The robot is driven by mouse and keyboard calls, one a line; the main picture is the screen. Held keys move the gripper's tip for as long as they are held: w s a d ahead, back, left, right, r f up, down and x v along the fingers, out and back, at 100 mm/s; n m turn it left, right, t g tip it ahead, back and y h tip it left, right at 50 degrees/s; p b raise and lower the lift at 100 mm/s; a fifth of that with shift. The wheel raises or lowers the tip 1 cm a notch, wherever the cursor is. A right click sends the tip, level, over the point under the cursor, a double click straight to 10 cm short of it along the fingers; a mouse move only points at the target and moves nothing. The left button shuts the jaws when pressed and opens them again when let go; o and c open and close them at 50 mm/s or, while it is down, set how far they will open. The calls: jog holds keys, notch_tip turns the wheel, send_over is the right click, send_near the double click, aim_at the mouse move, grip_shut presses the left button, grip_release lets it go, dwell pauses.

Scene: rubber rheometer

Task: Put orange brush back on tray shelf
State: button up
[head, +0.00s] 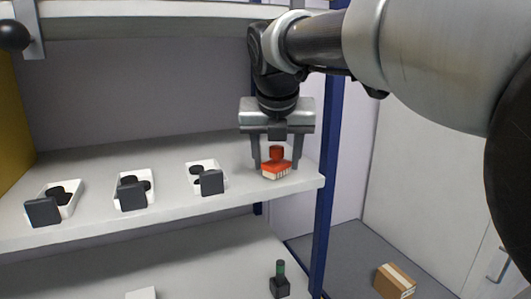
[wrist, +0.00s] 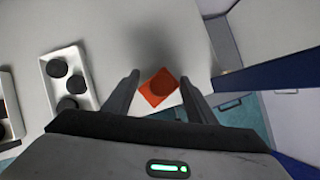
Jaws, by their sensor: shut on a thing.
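The orange brush (head: 276,169) has an orange-red block and knob with pale bristles below. It is at the right end of the tray shelf (head: 235,201), near the front edge. My gripper (head: 273,163) points down over it, with its fingers on either side of the knob, shut on the brush. In the wrist view the brush (wrist: 158,88) shows between the two fingertips (wrist: 160,90). The bristles look to be at or just above the shelf surface; I cannot tell whether they touch.
Three white trays (head: 192,166) with black discs and dark grey handles stand left of the brush. A blue post (head: 325,220) rises at the shelf's right end. A cardboard box (head: 394,282) is at lower right.

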aim_at(277, 154)
jog(key=w, duration=0.3)
jog(key=shift+w+f, duration=0.25)
jog(key=shift+s+d, duration=0.1)
jog(key=shift+s, duration=0.05)
jog(key=shift+f, duration=0.15)
jog(key=o, duration=0.9)
